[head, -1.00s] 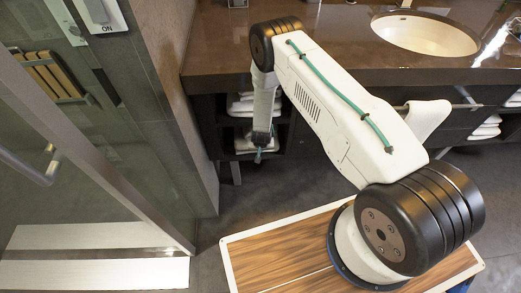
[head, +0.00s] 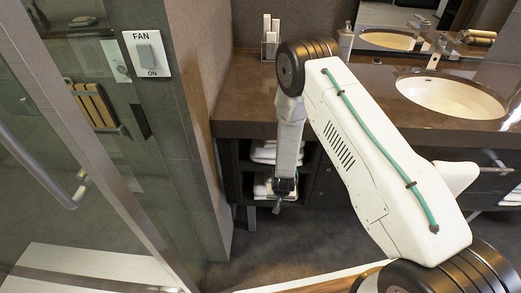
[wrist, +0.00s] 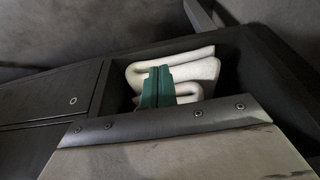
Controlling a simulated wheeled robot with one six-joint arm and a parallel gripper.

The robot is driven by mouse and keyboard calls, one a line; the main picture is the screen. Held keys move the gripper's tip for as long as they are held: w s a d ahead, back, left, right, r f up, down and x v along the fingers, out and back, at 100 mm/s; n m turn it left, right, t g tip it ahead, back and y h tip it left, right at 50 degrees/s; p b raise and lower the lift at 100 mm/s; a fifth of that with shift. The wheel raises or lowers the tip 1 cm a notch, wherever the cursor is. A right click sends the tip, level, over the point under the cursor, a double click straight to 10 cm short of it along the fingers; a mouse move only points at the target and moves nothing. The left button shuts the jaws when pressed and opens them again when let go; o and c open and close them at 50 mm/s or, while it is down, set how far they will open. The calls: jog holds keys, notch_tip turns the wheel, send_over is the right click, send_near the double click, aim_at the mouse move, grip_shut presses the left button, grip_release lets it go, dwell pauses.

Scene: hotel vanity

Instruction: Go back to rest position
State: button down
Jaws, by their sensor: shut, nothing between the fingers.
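My gripper (head: 279,200) hangs at the end of my arm, in front of the open shelves under the counter. In the wrist view its green fingers (wrist: 157,86) are together, with nothing between them. Behind the fingers a folded white towel (wrist: 200,72) lies in a shelf compartment. I cannot tell whether the fingers touch it. In the head view folded towels (head: 262,186) show partly behind my arm.
The brown counter (head: 245,90) holds a sink (head: 450,97) at right and a clear holder (head: 269,42) at the back. A glass door (head: 60,150) and a wall with a FAN switch (head: 148,55) stand at left. The dark floor (head: 270,245) below is open.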

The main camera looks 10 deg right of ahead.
jog(key=s+g, duration=0.3)
jog(key=s, duration=0.3)
jog(key=s+r+n+g+y, duration=0.1)
jog(key=s+r, duration=0.2)
jog(key=r, duration=0.9)
jog(key=s+d+r+n+g, duration=0.1)
jog(key=s+r+g, duration=0.15)
jog(key=r, duration=0.95)
jog(key=s+r+n+g+y, duration=0.1)
jog(key=s+r, duration=0.3)
jog(key=r, duration=0.7)
jog(key=s+d+r+t, duration=0.2)
jog(key=s+d+r, duration=0.1)
jog(key=s+r, duration=0.5)
jog(key=s+d+r+t+h, duration=0.1)
jog(key=s+d+r+t, duration=0.2)
jog(key=s+r, duration=0.6)
notch_tip(320, 180, up, 7)
jog(key=shift+s+d+f, duration=0.2)
jog(key=shift+s+d, duration=0.05)
jog(key=shift+s, duration=0.05)
jog(key=shift+s+t, duration=0.1)
jog(key=shift+t, duration=0.15)
